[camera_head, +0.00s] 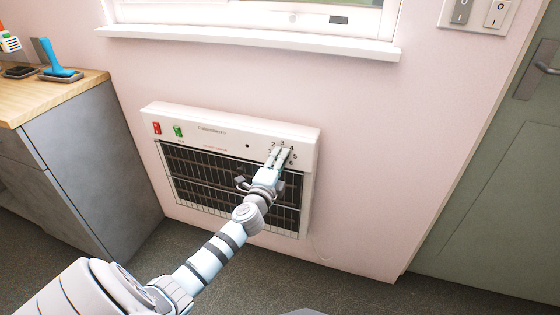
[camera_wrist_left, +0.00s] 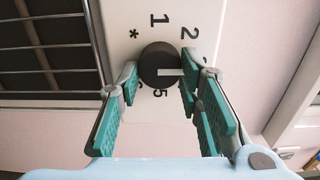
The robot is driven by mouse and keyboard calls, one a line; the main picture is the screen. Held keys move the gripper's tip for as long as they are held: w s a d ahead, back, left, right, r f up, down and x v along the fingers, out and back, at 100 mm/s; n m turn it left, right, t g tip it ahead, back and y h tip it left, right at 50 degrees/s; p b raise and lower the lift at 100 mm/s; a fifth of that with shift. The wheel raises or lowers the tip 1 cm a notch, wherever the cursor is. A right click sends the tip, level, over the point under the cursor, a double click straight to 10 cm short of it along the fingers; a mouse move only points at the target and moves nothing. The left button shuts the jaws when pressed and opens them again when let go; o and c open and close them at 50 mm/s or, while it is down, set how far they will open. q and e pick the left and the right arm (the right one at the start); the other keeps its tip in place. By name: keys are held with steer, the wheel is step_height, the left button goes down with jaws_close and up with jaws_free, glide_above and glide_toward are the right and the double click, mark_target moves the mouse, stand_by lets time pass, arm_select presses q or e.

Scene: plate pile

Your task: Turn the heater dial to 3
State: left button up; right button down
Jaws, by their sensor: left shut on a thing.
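The heater (camera_head: 225,125) is a white wall unit with a dark grille and numbers at its upper right. The heater dial (camera_wrist_left: 152,62) is a round dark knob with a white pointer line. In the left wrist view the line points right, below the 2 and above the level of the 5, towards a spot covered by a finger; the 3 cannot be read there. My left gripper (camera_head: 280,156) is at the dial, its teal-padded fingers (camera_wrist_left: 158,82) on either side and shut on it. In the head view the fingers hide the dial. My right gripper is not in view.
Red (camera_head: 157,128) and green (camera_head: 178,131) switches sit at the heater's upper left. A grey cabinet (camera_head: 85,165) with a wooden top stands at left. A window sill (camera_head: 250,43) runs above. A green door (camera_head: 500,190) is at right. The wall right of the heater is clear.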

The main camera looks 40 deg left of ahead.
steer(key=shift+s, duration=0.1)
arm_select(q)
steer(key=o, duration=1)
steer(key=shift+o, duration=0.8)
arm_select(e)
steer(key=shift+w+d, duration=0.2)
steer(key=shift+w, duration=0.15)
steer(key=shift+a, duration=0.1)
arm_select(q)
steer(key=v, duration=1.2)
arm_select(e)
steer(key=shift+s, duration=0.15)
arm_select(q)
steer(key=shift+d, duration=0.1)
